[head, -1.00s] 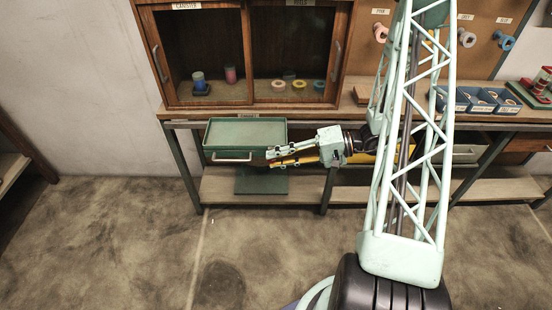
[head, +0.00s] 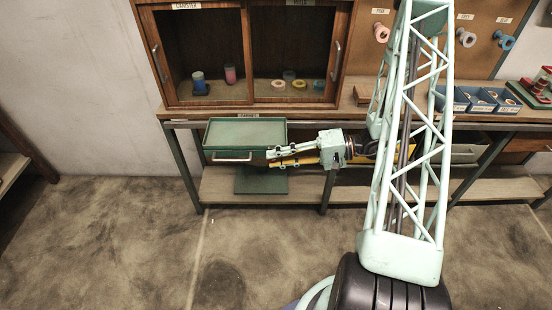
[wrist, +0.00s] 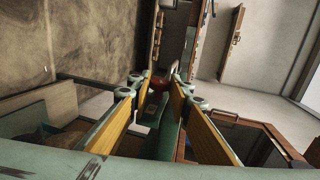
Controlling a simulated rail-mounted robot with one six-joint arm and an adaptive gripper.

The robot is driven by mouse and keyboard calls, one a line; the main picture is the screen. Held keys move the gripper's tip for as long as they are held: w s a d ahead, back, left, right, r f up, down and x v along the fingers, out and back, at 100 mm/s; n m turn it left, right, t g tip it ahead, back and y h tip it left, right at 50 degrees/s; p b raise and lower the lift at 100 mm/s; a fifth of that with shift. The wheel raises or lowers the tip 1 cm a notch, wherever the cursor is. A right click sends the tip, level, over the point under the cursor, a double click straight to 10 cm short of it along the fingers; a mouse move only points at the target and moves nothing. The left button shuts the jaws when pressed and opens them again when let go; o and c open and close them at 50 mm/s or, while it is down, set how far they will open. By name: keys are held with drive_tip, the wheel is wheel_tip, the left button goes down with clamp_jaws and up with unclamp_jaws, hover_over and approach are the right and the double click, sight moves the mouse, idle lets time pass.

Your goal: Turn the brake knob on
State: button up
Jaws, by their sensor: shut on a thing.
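No brake knob can be made out for certain. A red and green device (head: 537,87) stands at the far right of the bench, cut by the picture edge. My gripper (head: 268,158) is low in front of the bench, pointing left, close to the right of the handle (head: 232,158) of the green drawer (head: 245,134). In the wrist view, my long wood-coloured fingers (wrist: 190,65) flank a small dark red thing (wrist: 159,82). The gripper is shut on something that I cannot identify.
The open-fronted cabinet (head: 246,12) holds canisters (head: 198,80) and several small reels (head: 289,76). Blue bins (head: 480,98) sit on the bench right of my arm. Reels (head: 381,32) hang on the pegboard. A lower shelf (head: 300,188) is below. The floor (head: 120,240) in front is clear.

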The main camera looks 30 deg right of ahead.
drive_tip(key=shift+t+y, duration=0.4)
drive_tip(key=shift+y, duration=0.2)
idle(2.2)
drive_tip(key=o, duration=0.8)
drive_tip(key=shift+o, duration=0.2)
drive_tip(key=shift+d, duration=0.15)
drive_tip(key=v, duration=1.2)
